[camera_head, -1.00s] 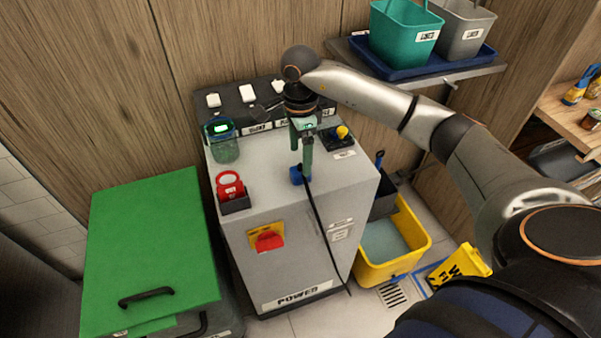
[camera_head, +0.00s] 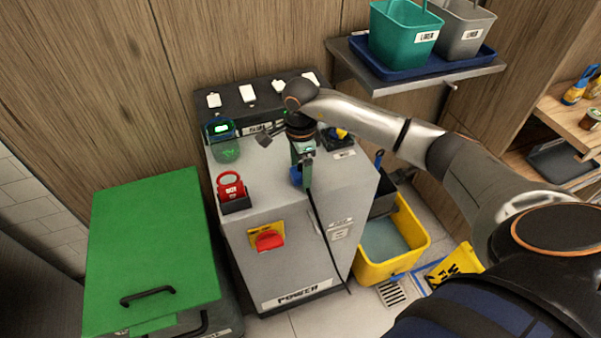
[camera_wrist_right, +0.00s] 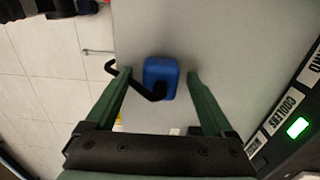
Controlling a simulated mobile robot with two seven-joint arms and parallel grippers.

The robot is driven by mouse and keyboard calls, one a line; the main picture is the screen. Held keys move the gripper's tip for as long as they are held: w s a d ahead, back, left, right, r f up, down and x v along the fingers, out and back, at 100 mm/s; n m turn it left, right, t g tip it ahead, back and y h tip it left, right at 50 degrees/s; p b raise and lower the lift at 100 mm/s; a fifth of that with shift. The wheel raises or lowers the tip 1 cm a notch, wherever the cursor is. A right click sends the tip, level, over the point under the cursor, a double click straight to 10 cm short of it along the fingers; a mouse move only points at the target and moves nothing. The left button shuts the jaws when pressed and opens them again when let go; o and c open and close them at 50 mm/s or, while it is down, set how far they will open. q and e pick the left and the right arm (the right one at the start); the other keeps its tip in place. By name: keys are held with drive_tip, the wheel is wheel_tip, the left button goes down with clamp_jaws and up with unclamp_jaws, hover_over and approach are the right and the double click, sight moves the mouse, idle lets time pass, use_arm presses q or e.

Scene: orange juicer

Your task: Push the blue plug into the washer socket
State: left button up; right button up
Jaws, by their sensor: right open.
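The blue plug (camera_head: 296,176) stands on the grey cabinet top near its front edge, with a black cable running down the cabinet's front. In the right wrist view the plug (camera_wrist_right: 161,76) lies between the two green fingers, with a visible gap on each side. My right gripper (camera_head: 302,180) is open above the plug and partly hides it. It also shows in the right wrist view (camera_wrist_right: 158,78). A dark socket panel (camera_head: 232,104) with several white pieces runs along the cabinet's back. Which socket is the washer's is unclear in the head view. My left gripper is not in view.
A red padlock-like piece (camera_head: 231,186) stands at the cabinet's left front, and a green-lit beaker-like item (camera_head: 226,150) behind it. A yellow knob (camera_head: 341,133) is at the right. A red switch (camera_head: 269,240) is on the front. A shelf (camera_head: 420,84) juts out at upper right.

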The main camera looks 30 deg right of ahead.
drive_tip(key=c, duration=1.4)
